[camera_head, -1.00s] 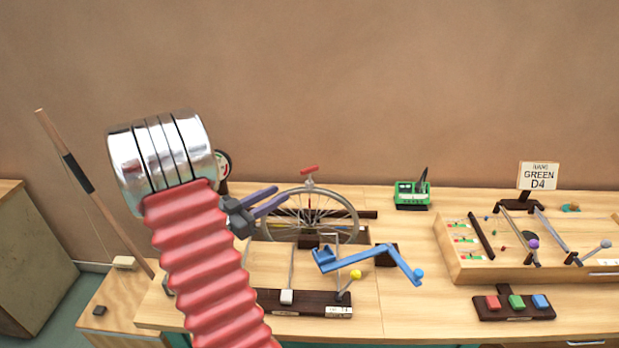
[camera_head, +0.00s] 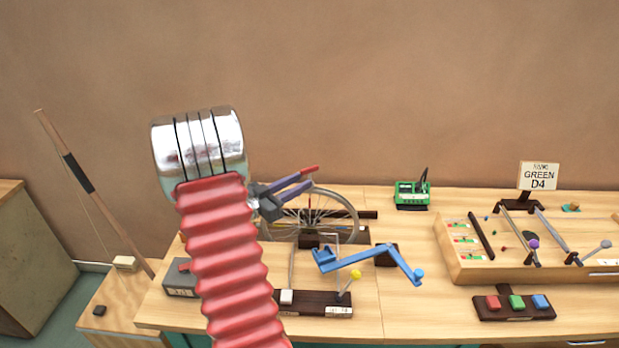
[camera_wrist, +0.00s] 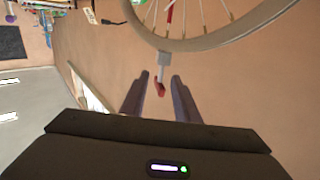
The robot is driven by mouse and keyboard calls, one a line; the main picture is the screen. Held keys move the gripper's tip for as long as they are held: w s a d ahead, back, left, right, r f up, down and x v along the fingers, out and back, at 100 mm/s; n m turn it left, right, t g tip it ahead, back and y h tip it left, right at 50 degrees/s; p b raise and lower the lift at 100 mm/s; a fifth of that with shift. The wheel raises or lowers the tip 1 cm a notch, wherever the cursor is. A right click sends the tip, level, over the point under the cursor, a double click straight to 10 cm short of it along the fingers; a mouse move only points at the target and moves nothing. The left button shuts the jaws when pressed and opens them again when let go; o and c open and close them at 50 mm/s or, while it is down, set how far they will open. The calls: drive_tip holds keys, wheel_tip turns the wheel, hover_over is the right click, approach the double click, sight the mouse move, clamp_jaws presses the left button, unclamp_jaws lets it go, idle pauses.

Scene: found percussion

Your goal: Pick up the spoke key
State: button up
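The spoke key has a red handle (camera_head: 309,170) and sits at the top of the bicycle wheel (camera_head: 352,216). In the wrist view its red end (camera_wrist: 160,89) shows on a pale grey stem by the wheel rim (camera_wrist: 205,41). My gripper (camera_head: 308,182) is open, with its purple-grey fingers pointing right at the top of the wheel. In the wrist view my gripper (camera_wrist: 160,77) has a finger on each side of the red end, with gaps visible. The head view does not show whether the red handle is between the fingers or behind them.
A blue crank (camera_head: 365,257) stands right of the wheel, and a grey box (camera_head: 179,278) lies left. A green device (camera_head: 412,193) is at the back. A wooden tray (camera_head: 462,272) and coloured buttons (camera_head: 516,302) are at right.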

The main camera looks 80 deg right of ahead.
sight(310, 176)
drive_tip(key=shift+x, duration=2.6)
drive_tip(key=shift+r, duration=0.1)
drive_tip(key=shift+c, duration=0.3)
clamp_jaws()
